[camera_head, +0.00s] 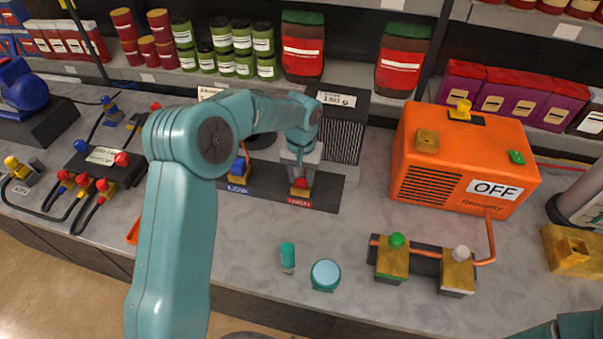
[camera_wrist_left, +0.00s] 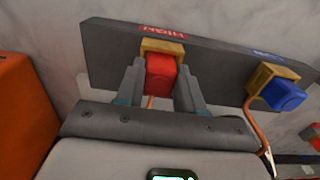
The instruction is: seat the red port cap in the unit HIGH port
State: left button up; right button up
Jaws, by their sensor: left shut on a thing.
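The red port cap (camera_wrist_left: 161,76) is between the two fingers of my left gripper (camera_wrist_left: 161,92), which is shut on it. In the left wrist view the cap is right at the brass HIGH port (camera_wrist_left: 163,46), under the red HIGH label (camera_wrist_left: 162,31). It looks in line with the port; how deep it sits I cannot tell. In the head view my left gripper (camera_head: 300,168) points down at the dark unit panel (camera_head: 332,192), with the red cap (camera_head: 300,184) just above the HIGH label (camera_head: 299,202). My right gripper is not in view.
A blue cap (camera_wrist_left: 284,95) sits at the neighbouring LOW port (camera_wrist_left: 262,76). An orange machine (camera_head: 462,165) marked OFF stands to the right. A brass valve block with a green knob (camera_head: 396,240), a teal cylinder (camera_head: 287,256) and a round teal-rimmed item (camera_head: 325,274) are in front.

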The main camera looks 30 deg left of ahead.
pick_arm(q)
jog(key=o, duration=1.1)
jog(key=shift+w+f, duration=0.1)
jog(key=shift+o, duration=0.2)
jog(key=shift+s, duration=0.2)
jog(key=shift+r, duration=0.2)
notch_tip(320, 180, up, 12)
jog(key=shift+b, duration=0.35)
jog(key=shift+w+f, duration=0.15)
jog(key=shift+s, duration=0.2)
